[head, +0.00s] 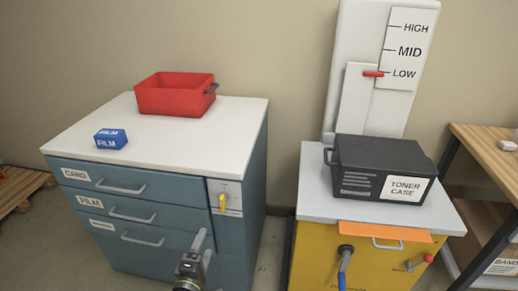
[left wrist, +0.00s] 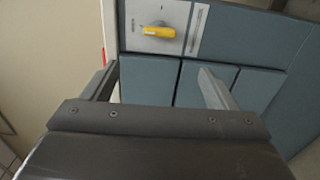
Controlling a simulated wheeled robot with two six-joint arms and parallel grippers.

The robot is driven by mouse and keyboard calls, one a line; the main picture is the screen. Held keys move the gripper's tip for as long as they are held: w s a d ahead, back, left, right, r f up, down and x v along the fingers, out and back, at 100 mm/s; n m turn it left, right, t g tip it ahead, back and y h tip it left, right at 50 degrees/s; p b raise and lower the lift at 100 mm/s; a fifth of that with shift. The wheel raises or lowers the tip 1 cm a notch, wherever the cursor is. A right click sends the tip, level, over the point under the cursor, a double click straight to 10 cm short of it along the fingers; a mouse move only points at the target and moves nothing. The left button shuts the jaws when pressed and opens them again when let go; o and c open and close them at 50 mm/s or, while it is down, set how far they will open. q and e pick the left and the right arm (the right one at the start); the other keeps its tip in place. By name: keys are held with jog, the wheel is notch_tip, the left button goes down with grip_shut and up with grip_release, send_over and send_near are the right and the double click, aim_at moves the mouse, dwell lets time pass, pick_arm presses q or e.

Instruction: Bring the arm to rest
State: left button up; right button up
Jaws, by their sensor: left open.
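My left gripper (head: 203,243) is at the bottom of the head view, in front of the blue-grey drawer cabinet (head: 165,188). In the left wrist view the left gripper (left wrist: 160,84) has its two fingers wide apart with nothing between them. Beyond the fingers are the cabinet's front panels (left wrist: 205,50) and a yellow knob (left wrist: 157,30) on a pale plate. The yellow knob also shows in the head view (head: 222,203), above the gripper. My right gripper is not in view.
A red bin (head: 175,97) and a blue film box (head: 111,139) stand on the cabinet's white top. A black toner case (head: 365,165) stands on the yellow machine (head: 310,255) at right. A slider panel with a red handle (head: 373,74) rises behind. A wooden shelf (head: 480,150) is far right.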

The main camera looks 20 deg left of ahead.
pick_arm(q)
jog(key=s+d+f+m+g+h+p, duration=0.15)
jog(key=s+f+m+g, duration=0.4)
jog(key=f, duration=0.75)
jog(key=s+d+f+m+g+h+p, duration=0.1)
jog(key=s+f+m+g+p, duration=0.15)
jog(key=s+f+m, duration=0.75)
jog(key=s+f+m+g, duration=0.2)
jog(key=s+f+g, duration=0.2)
jog(key=s, duration=0.7)
jog(key=s+d+f+m+g+p, duration=0.1)
jog(key=s+f+m+g, duration=0.2)
jog(key=s+f, duration=0.6)
jog(key=shift+s+d+f+g, duration=0.2)
jog(key=shift+s+f+g, duration=0.1)
jog(key=shift+s+g, duration=0.5)
